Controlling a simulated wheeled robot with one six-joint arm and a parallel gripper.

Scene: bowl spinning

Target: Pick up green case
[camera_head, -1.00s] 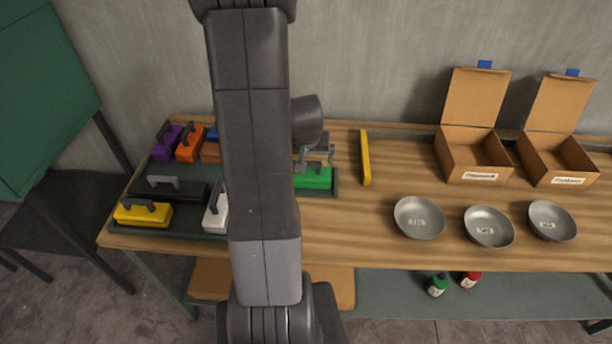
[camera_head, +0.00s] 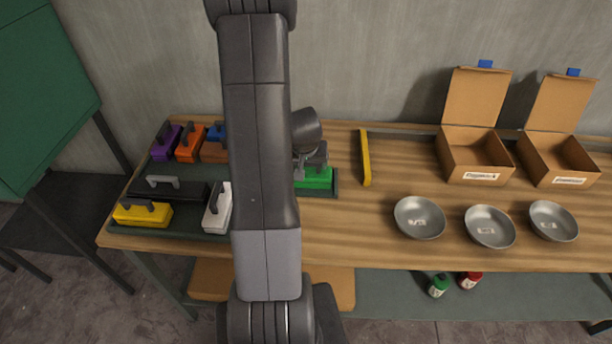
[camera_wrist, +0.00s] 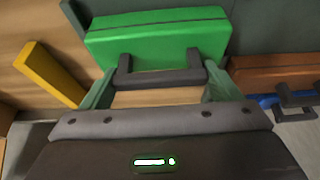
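The green case (camera_head: 316,178) lies at the right end of the dark green tray (camera_head: 337,181), partly hidden by my arm and gripper in the head view. In the wrist view the green case (camera_wrist: 160,40) fills the top middle, with its dark handle (camera_wrist: 161,76) toward me. My gripper (camera_wrist: 160,88) is open, its two fingers spread to either side of the handle. I cannot tell whether the fingers touch the case. In the head view my gripper (camera_head: 308,166) is just above and behind the case.
Purple (camera_head: 166,143), orange (camera_head: 190,145), black (camera_head: 175,190), yellow (camera_head: 143,213) and white (camera_head: 216,210) cases share the tray. A yellow bar (camera_head: 365,158) lies right of it. Metal bowls (camera_head: 419,217) and open cardboard boxes (camera_head: 474,157) stand further right.

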